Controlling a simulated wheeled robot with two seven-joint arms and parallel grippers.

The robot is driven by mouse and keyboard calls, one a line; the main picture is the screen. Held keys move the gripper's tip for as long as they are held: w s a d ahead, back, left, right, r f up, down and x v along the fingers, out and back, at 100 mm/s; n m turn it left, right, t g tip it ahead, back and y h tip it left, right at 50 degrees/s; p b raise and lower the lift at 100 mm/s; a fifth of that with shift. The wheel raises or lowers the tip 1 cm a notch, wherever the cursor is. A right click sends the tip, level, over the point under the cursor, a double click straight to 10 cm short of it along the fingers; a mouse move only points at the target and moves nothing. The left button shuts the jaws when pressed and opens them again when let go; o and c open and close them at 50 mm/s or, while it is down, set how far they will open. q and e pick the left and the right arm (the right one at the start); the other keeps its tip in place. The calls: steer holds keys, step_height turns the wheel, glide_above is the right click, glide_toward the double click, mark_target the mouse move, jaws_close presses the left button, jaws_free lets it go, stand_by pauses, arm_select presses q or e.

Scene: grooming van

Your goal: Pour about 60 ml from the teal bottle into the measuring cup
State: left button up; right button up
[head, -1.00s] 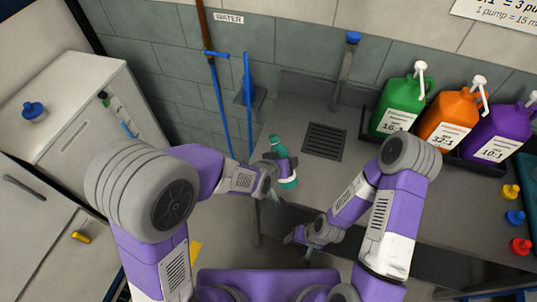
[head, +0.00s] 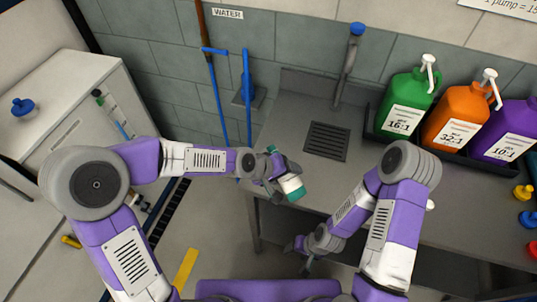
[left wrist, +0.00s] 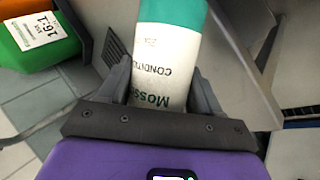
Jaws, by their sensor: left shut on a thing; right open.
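The teal bottle (head: 292,186), with a white label band, is in my left gripper (head: 279,176) in the head view, near the counter's front left edge. It leans from upper left to lower right in the picture. In the left wrist view the bottle (left wrist: 168,70) stands between the two fingers, its label partly reading "Conditi..." and its teal end at the top of the picture. My right gripper (head: 304,262) is open and empty, low in front of the counter. I cannot make out the measuring cup in either view.
Green (head: 405,110), orange (head: 452,125) and purple (head: 503,130) pump jugs stand in a black tray at the counter's right. A drain grate (head: 326,141) lies in the counter (head: 285,125). A white cabinet (head: 75,95) is at left. A small white thing (head: 431,205) shows beside my right arm.

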arm_select(q)
steer(key=shift+r+n+g+p, duration=0.3)
steer(key=shift+r+g+p, duration=0.25)
steer(key=shift+p, duration=0.2)
steer(key=shift+g+h, duration=0.25)
steer(key=shift+h, duration=0.25)
steer(key=shift+s+f+n, duration=0.1)
steer(key=shift+f+n, duration=0.05)
steer(key=shift+n, duration=0.15)
steer(key=shift+d, duration=0.1)
steer(key=shift+g+p, duration=0.3)
steer(key=shift+r+n+g+h+p, duration=0.55)
steer(key=shift+r+h+p, duration=0.3)
steer(key=shift+p, duration=0.25)
steer(key=shift+r+g+p, duration=0.45)
steer(key=shift+p, duration=0.05)
stand_by(1.6)
steer(key=shift+s, duration=0.1)
